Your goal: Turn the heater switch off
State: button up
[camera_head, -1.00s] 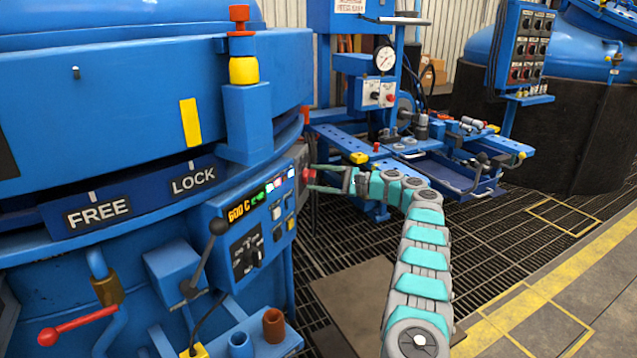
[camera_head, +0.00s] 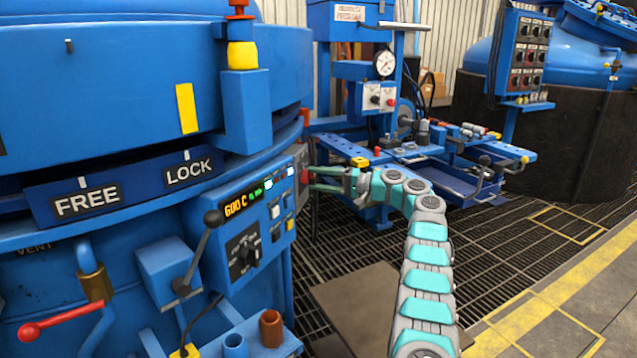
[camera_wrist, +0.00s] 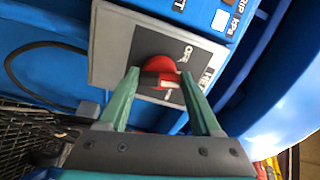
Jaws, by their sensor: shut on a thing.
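The heater switch is a red rotary knob (camera_wrist: 160,75) with a raised grip bar on a grey plate (camera_wrist: 115,50). The bar lies roughly level in the wrist view. The letters OFF show just above and right of the knob; other lettering at the plate's right is only partly visible. My gripper (camera_wrist: 162,82) is shut on the knob, one green finger on each side of it. In the head view my gripper (camera_head: 312,179) reaches from the right to the red knob (camera_head: 305,175) on the side of the blue furnace panel; the knob's face is not readable there.
The control panel (camera_head: 240,232) beside the switch shows 600 C, small lights and a black selector. A black-knobbed lever (camera_head: 202,250) and a red-handled valve (camera_head: 70,322) are at left. A blue workbench (camera_head: 440,165) stands behind my arm. Grated floor is open at right.

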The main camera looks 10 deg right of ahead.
jog(key=n+p, duration=0.1)
jog(key=n, duration=0.3)
jog(key=shift+f, duration=0.1)
jog(key=shift+f+n+p, duration=0.15)
jog(key=shift+n+p, duration=0.5)
jog(key=shift+n, duration=0.95)
jog(key=o, duration=1.4)
jog(key=v, duration=0.7)
jog(key=shift+s+d+b, duration=0.15)
jog(key=shift+d+b, duration=0.2)
